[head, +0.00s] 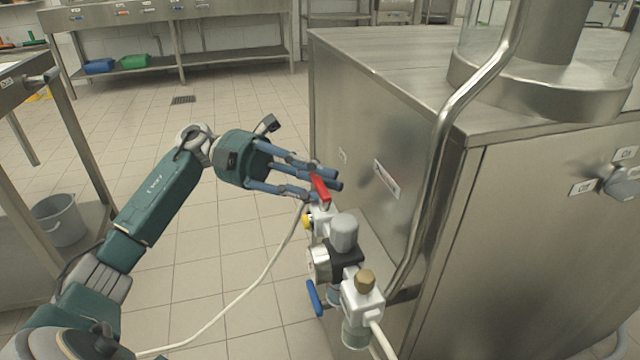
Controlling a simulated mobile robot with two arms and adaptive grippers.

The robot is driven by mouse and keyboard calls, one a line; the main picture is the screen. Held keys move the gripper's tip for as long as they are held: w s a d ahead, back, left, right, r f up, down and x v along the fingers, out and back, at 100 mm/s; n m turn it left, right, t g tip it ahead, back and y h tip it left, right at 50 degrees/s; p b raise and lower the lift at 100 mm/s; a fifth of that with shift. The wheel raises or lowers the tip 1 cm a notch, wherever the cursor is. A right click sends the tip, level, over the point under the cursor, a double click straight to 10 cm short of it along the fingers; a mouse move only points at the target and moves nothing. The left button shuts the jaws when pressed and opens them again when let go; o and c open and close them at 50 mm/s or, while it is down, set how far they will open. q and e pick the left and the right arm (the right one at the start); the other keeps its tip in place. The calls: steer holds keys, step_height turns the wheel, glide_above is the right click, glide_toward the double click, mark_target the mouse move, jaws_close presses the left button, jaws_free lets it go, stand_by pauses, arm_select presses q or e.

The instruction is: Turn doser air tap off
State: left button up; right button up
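The doser air tap has a red handle (320,188) on top of a white valve body (319,221), at the side of the steel doser cabinet (540,230). Below it hang a grey regulator knob (343,232), a gauge and a brass-topped white fitting (362,297). My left gripper (322,185) is at the red handle, coming from the left. Its fingers are spread apart, above and beside the handle, with the handle near the fingertips. Whether they touch it cannot be told. My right gripper is not in view.
A steel pipe (437,150) runs down the cabinet's near corner. A pale hose (262,275) loops from the valve across the floor. A grey bucket (60,219) stands at the left under a steel table. The tiled floor between is clear.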

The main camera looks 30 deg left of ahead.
arm_select(q)
steer(key=shift+c, duration=0.5)
jaws_close()
